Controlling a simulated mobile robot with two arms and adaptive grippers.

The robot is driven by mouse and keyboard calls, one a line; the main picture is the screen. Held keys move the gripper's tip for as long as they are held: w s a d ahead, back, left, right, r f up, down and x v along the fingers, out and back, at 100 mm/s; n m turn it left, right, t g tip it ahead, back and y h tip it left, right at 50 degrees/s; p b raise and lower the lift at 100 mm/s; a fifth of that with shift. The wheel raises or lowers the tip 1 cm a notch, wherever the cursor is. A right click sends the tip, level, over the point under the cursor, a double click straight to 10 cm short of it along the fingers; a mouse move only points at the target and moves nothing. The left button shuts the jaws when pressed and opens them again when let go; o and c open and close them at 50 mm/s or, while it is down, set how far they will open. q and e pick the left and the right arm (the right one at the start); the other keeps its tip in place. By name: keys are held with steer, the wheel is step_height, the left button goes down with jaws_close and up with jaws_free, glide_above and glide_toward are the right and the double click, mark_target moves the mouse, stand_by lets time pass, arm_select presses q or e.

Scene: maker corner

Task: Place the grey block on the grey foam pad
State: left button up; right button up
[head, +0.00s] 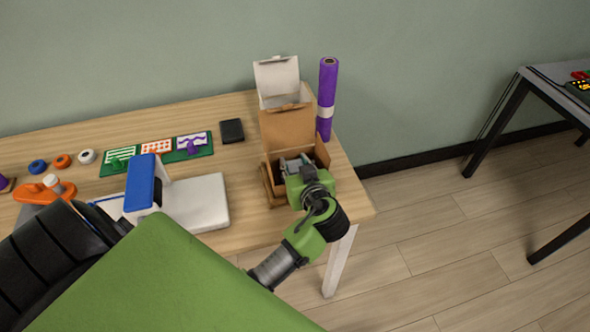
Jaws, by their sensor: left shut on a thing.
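My left gripper (293,166) is at the open brown cardboard box (287,128) on the right end of the wooden table, with its fingers down inside the box's opening. It is shut on what seems to be the grey block; the gripper and wrist hide most of it, and only small grey parts show between the box walls. I cannot make out the grey foam pad for certain; the inside of the box is largely covered by my gripper. My right gripper is not in view.
Behind the brown box stand an open white box (277,78) and a purple roll (327,98). A dark square object (232,131), a green board (190,151) and a blue-and-white device (192,204) lie to the left. The table's right edge is close to the box.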

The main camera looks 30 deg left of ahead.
arm_select(q)
steer(key=shift+f, duration=0.2)
steer(key=o, duration=1.1)
steer(key=shift+s+d+r, duration=0.15)
steer(key=shift+s+d, duration=0.1)
steer(key=shift+d, duration=0.05)
steer(key=v, duration=1.1)
steer(key=shift+b, duration=0.45)
steer(key=shift+s+d, duration=0.1)
steer(key=shift+s, duration=0.05)
